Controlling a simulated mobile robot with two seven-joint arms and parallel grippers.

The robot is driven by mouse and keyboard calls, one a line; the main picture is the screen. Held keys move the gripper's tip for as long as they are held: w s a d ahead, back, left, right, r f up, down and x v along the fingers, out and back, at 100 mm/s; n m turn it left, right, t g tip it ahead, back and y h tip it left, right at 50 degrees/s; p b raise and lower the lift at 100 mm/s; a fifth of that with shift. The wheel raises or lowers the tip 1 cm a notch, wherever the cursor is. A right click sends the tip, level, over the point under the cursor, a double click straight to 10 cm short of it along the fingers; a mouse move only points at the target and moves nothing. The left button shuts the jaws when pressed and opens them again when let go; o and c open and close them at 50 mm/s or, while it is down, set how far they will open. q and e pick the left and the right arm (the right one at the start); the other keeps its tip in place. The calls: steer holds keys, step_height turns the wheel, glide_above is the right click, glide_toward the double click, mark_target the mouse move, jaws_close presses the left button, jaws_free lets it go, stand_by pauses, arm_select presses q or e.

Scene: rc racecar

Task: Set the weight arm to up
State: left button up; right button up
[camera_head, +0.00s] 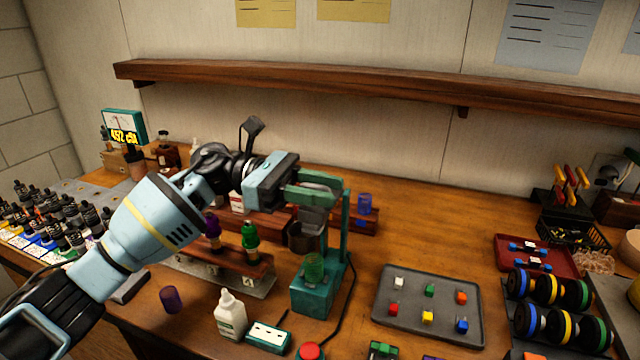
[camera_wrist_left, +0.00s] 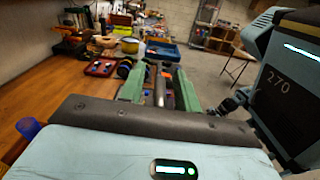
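A teal test stand (camera_head: 314,294) with an upright post and a green cup (camera_head: 314,266) on its base stands at the middle of the bench. My left gripper (camera_head: 322,190) is at the top of this stand, its green fingers by the post and above a dark cup-like part (camera_head: 304,237). In the left wrist view the fingers (camera_wrist_left: 160,88) are apart, with a dark grey upright part (camera_wrist_left: 160,92) between them; a gap shows on one side. The weight arm is not clearly made out; my gripper covers the stand's top. My right gripper is not in view.
A white bottle (camera_head: 230,315), a purple cup (camera_head: 171,299) and a bottle rack (camera_head: 215,278) stand left of the stand. A grey tray (camera_head: 383,325) of small coloured blocks lies right. A wooden shelf (camera_head: 350,83) runs along the wall.

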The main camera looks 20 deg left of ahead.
arm_select(q)
steer(key=shift+d, duration=0.1)
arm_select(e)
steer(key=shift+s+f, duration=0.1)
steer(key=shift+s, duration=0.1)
arm_select(q)
jaws_close()
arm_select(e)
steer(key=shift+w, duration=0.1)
arm_select(q)
steer(key=shift+r, duration=0.1)
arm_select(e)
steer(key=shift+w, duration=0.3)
